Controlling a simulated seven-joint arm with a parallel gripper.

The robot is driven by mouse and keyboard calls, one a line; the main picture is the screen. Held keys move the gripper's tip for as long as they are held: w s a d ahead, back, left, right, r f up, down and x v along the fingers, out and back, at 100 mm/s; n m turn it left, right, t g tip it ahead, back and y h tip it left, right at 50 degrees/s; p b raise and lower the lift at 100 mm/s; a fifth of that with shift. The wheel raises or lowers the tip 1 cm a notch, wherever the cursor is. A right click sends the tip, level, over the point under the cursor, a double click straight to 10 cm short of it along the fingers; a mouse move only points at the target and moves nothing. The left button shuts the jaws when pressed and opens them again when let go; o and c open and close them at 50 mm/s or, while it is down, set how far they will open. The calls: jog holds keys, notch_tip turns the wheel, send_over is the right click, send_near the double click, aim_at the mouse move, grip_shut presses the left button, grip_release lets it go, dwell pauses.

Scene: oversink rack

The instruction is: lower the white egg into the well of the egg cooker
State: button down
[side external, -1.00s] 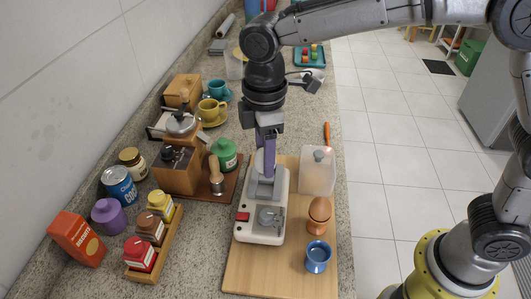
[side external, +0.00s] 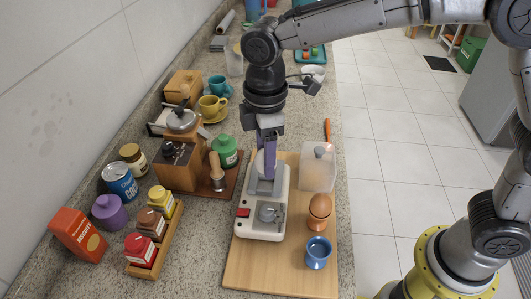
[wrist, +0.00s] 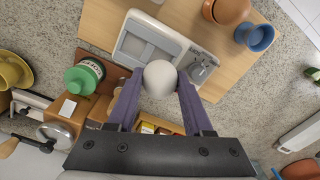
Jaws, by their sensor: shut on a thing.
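The white egg (wrist: 160,78) is held between the tips of my gripper (wrist: 158,84), which is shut on it. In the side view the egg (side external: 260,162) is partly hidden by the purple fingers of my gripper (side external: 268,165). The egg cooker (side external: 258,228) is a white box on the wooden board, with a grey recessed part and a round metal part at its near end. The egg is over the cooker's far part. In the wrist view the egg covers part of the cooker (wrist: 128,50), so I cannot tell whether it touches the well.
A brown egg sits in a brown cup (side external: 318,222) beside a blue cup (side external: 317,255), right of the cooker. A clear container (side external: 318,175) stands close on the right. A grinder (side external: 178,170) and green jar (side external: 226,152) stand left. The board's front is clear.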

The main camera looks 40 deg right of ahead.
aim_at(258, 190)
jog(key=shift+f, duration=2.35)
dwell(1.3)
jog(key=shift+c, duration=1.1)
grip_release()
